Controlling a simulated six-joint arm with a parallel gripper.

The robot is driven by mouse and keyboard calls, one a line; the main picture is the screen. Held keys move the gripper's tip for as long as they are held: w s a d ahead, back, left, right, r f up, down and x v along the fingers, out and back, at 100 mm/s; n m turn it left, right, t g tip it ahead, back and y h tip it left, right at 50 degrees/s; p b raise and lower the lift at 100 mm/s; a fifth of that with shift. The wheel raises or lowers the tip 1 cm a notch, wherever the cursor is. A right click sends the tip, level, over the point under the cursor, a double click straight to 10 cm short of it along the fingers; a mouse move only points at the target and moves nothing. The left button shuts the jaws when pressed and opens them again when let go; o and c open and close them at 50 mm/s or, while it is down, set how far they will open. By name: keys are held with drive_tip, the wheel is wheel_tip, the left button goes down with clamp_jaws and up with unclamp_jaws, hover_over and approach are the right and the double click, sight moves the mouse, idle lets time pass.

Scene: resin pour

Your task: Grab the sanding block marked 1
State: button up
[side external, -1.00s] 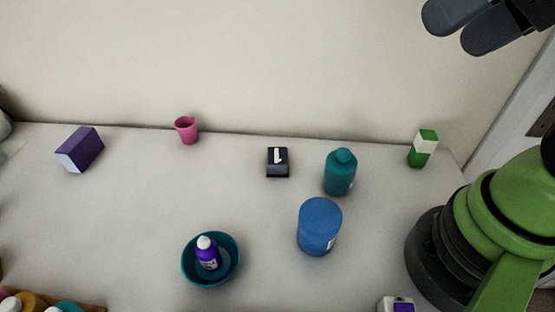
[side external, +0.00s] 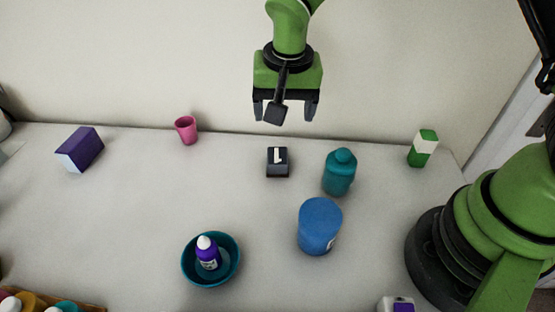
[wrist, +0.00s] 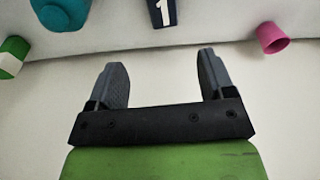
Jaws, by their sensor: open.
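The sanding block marked 1 (side external: 277,163) is a small dark block with a white 1 on its top. It sits on the table towards the back, near the middle of the side view. It also shows at the top of the wrist view (wrist: 162,13), partly cut off by the frame edge. My gripper (side external: 285,112) hangs in the air above and behind the block in the side view, with its fingers apart. In the wrist view the two fingers (wrist: 162,75) are spread with nothing between them, and the block lies beyond them.
A teal bottle (side external: 339,173) and a blue canister (side external: 319,227) stand right of the block. A pink cup (side external: 187,130) and purple box (side external: 81,150) are left. A green-white carton (side external: 423,148) stands far right. A teal bowl (side external: 236,270) holds a purple bottle (side external: 208,254).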

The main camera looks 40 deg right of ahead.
hover_over(278, 155)
drive_tip(key=f, duration=0.5)
drive_tip(key=s+f, duration=0.1)
drive_tip(key=f, duration=0.1)
drive_tip(key=shift+a+f, duration=0.2)
drive_tip(key=shift+a, duration=0.1)
drive_tip(key=shift+w+d+f, duration=0.1)
drive_tip(key=shift+w+f, duration=0.05)
drive_tip(key=shift+f, duration=0.75)
drive_tip(key=shift+w+d+f, duration=0.1)
drive_tip(key=shift+w+f, duration=0.1)
drive_tip(key=shift+f, duration=0.7)
drive_tip(key=shift+w+d+f, duration=0.1)
drive_tip(key=shift+w+f, duration=0.05)
drive_tip(key=shift+f, duration=0.75)
drive_tip(key=shift+c, duration=0.4)
drive_tip(key=c, duration=0.9)
